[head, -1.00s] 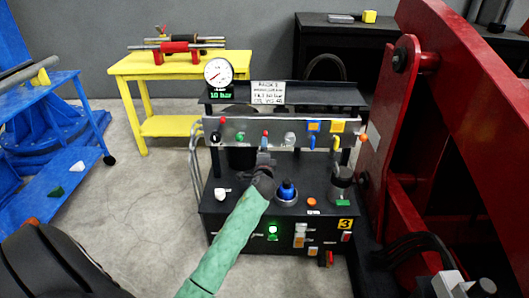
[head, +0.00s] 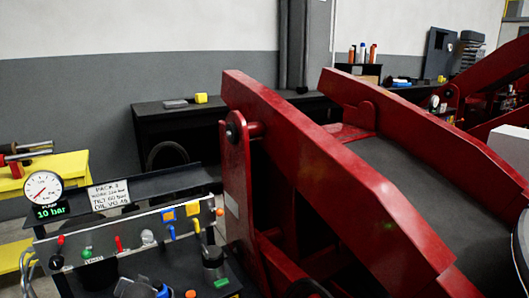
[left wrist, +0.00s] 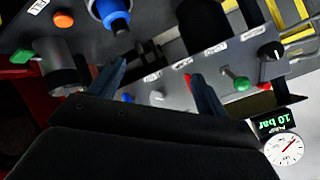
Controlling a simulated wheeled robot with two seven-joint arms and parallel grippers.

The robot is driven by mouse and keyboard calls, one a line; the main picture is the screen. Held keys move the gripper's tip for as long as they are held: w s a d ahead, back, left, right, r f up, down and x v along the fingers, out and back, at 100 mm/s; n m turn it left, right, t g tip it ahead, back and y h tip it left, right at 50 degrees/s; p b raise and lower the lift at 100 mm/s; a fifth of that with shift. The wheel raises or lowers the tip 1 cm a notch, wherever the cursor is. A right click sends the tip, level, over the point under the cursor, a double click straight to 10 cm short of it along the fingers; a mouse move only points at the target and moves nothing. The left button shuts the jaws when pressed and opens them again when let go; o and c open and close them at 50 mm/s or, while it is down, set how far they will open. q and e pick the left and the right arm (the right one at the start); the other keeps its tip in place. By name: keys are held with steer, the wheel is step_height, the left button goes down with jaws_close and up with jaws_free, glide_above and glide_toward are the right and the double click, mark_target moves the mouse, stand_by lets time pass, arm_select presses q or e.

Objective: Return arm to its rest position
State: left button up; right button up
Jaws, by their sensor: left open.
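My left gripper (left wrist: 157,69) is open in the left wrist view, with its two dark fingers apart and nothing between them. The fingers point at the control panel (left wrist: 165,92) of the hydraulic pack. A red-tipped lever (left wrist: 188,78) shows beside the right finger; I cannot tell whether they touch. A green-knobbed lever (left wrist: 236,82) is farther right, and a blue knob (left wrist: 112,15) is at the top. In the head view the same panel (head: 130,238) is at the lower left. My right gripper is in neither view.
A pressure gauge (head: 43,189) stands above a display (head: 50,212) reading 10 bar. The large red tilting frame (head: 330,165) fills the middle and right. A dark bench (head: 170,128) stands behind, and a yellow table (head: 70,166) is at the far left.

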arm_select(q)
steer(key=s+d+f+m+g+h+p, duration=0.1)
steer(key=s+d+g+h+p, duration=0.45)
steer(key=s+d, duration=1.8)
steer(key=s+d+f+g+h+p, duration=0.1)
steer(key=s+d+f+h+p, duration=0.1)
steer(key=s, duration=1.4)
steer(key=f+p, duration=0.1)
steer(key=p, duration=0.1)
steer(key=shift+d+p, duration=0.25)
steer(key=shift+p, duration=0.15)
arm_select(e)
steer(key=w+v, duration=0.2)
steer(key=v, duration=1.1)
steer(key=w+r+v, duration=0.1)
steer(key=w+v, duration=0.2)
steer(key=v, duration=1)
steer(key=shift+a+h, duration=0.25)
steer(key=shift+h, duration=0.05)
arm_select(q)
steer(key=shift+w+g+h, duration=0.1)
steer(key=shift+g+h, duration=0.15)
steer(key=shift+c, duration=0.5)
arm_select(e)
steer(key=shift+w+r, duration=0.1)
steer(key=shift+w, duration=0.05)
